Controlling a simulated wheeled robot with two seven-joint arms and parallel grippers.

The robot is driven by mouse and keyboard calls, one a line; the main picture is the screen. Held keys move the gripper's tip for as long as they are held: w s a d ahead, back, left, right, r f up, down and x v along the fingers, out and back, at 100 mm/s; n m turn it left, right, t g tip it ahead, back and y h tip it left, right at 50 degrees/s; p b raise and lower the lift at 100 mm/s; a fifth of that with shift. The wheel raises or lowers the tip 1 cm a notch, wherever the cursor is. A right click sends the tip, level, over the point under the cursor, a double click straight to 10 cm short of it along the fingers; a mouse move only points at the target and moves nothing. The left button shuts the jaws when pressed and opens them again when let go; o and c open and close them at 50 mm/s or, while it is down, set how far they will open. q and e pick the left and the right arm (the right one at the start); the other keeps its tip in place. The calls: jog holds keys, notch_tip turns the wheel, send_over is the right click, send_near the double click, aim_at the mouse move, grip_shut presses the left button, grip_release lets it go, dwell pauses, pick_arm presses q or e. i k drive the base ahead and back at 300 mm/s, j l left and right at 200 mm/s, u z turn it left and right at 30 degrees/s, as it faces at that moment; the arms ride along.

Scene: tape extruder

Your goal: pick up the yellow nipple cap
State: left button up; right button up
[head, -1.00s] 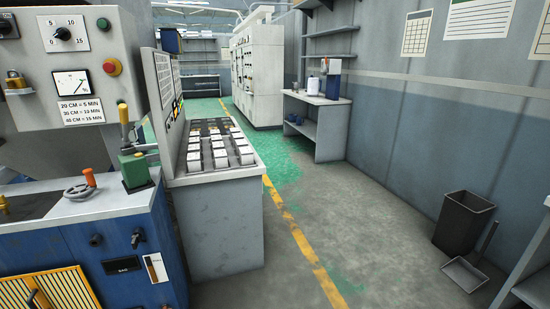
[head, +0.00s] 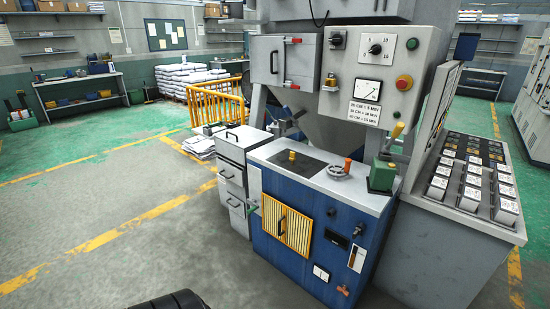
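A small yellow cap-like piece (head: 292,156) stands on the dark panel set in the top of the blue machine cabinet (head: 279,201), near the middle of the head view. It looks like the yellow nipple cap, but it is too small to make out in detail. Neither of my grippers is in view, so nothing is seen touching it.
An orange-topped handwheel (head: 340,171) and a green block with a yellow handle (head: 382,175) stand right of the panel. Yellow railings (head: 215,100) stand behind on the left. The floor at front left (head: 110,215) is clear.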

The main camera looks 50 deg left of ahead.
aim_at(292, 158)
jog(key=u, duration=1.55)
